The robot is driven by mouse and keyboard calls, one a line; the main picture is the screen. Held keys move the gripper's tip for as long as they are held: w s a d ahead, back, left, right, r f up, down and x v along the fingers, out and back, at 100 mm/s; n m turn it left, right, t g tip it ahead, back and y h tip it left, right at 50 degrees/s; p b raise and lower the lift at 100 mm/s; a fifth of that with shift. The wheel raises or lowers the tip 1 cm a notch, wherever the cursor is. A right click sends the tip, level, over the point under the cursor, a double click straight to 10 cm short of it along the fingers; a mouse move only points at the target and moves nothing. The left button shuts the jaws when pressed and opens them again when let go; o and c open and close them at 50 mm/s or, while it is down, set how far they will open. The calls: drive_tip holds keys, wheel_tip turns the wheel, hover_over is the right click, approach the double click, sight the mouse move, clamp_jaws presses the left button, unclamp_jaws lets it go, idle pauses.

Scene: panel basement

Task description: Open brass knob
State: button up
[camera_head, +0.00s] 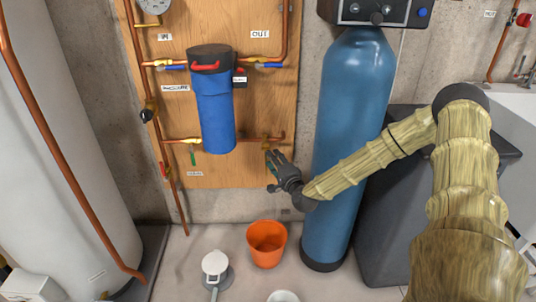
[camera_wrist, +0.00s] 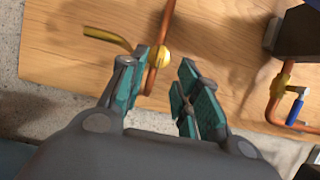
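A small brass fitting (camera_head: 266,145) sits on the copper pipe at the lower right of the wooden panel. In the wrist view a round yellow brass knob (camera_wrist: 163,57) sits on a copper pipe, with a curved yellow piece (camera_wrist: 108,39) to its left. I cannot tell for certain that these are the same fitting. My gripper (camera_head: 276,171) is just below the fitting in the head view. In the wrist view my gripper (camera_wrist: 163,92) has its teal-padded fingers spread apart, with nothing held between them. The knob lies beyond the fingertips, close to the left finger.
A blue filter housing (camera_head: 214,105) with a red clip hangs on the wooden panel (camera_head: 265,95). A tall blue tank (camera_head: 347,130) stands close right of my gripper. An orange bucket (camera_head: 267,244) is on the floor below. Another yellow fitting with a blue lever (camera_wrist: 295,110) is at the right.

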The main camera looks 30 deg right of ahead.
sight(267, 150)
drive_tip(key=shift+w+d+b, duration=0.2)
drive_tip(key=shift+w+d, duration=0.05)
drive_tip(key=shift+w, duration=1.2)
drive_tip(key=shift+w+d+b, duration=0.15)
drive_tip(key=shift+w+d, duration=0.05)
drive_tip(key=shift+w, duration=1.25)
drive_tip(key=shift+c, duration=0.4)
clamp_jaws()
